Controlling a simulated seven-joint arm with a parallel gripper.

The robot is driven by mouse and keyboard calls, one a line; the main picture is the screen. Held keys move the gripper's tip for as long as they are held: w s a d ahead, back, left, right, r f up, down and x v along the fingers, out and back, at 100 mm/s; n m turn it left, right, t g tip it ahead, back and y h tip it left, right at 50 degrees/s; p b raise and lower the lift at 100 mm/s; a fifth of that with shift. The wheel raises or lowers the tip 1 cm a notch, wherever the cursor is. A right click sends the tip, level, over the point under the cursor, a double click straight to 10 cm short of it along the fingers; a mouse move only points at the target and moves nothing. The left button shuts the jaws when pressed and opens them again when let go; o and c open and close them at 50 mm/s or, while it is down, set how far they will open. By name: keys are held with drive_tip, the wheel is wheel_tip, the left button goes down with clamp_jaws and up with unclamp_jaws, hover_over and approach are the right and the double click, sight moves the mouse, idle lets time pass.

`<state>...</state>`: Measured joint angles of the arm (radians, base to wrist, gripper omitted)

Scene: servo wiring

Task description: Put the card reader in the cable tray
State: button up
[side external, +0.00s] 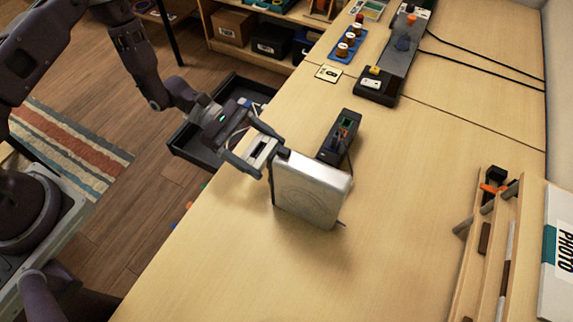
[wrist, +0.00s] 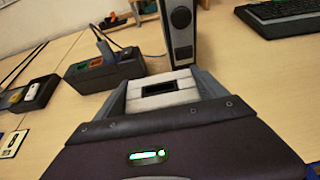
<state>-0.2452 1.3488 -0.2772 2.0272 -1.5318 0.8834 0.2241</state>
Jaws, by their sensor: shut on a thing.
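My gripper (side external: 268,160) is shut on a pale block with a dark slot, which I take to be the card reader (side external: 260,151). In the wrist view, the block (wrist: 163,88) fills the space between the two grey fingers of my gripper (wrist: 165,80). The gripper is over the table's left edge, close beside an upright silver case (side external: 312,190); I cannot tell whether they touch. An open black tray (side external: 190,152) is low beside the table, behind my gripper, with small items at its far end. It may be the cable tray, but no label shows.
A dark box (side external: 338,138) with a green socket and plugged lead stands behind the silver case. Farther back are a long grey-black unit (side external: 400,55) and a blue strip with knobs (side external: 347,42). A wooden rack (side external: 490,240) stands right. The front table is clear.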

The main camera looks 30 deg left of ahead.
sight(265, 173)
wheel_tip(265, 173, down, 7)
drive_tip(key=shift+r, duration=0.2)
drive_tip(key=shift+f, duration=0.1)
drive_tip(key=o, duration=1.3)
drive_tip(key=shift+o, duration=0.2)
drive_tip(key=v, duration=1.2)
drive_tip(key=s+r+m+g+y, duration=0.1)
drive_tip(key=s+r+m+y, duration=0.3)
drive_tip(key=r, duration=0.7)
drive_tip(key=r+m+g+y, duration=0.1)
drive_tip(key=r+m, duration=0.5)
drive_tip(key=r, duration=0.4)
drive_tip(key=s+a+r+m+t+y, duration=0.2)
drive_tip(key=s+r+m+t+y, duration=0.1)
drive_tip(key=s+r, duration=0.3)
drive_tip(key=s+a+r+m+t+y, duration=0.3)
drive_tip(key=s+r, duration=0.4)
drive_tip(key=s, duration=0.3)
drive_tip(key=shift+s+a+r+m+t+y, duration=0.25)
drive_tip(key=shift+s+m+t+y, duration=0.15)
drive_tip(key=shift+m+t+y, duration=0.55)
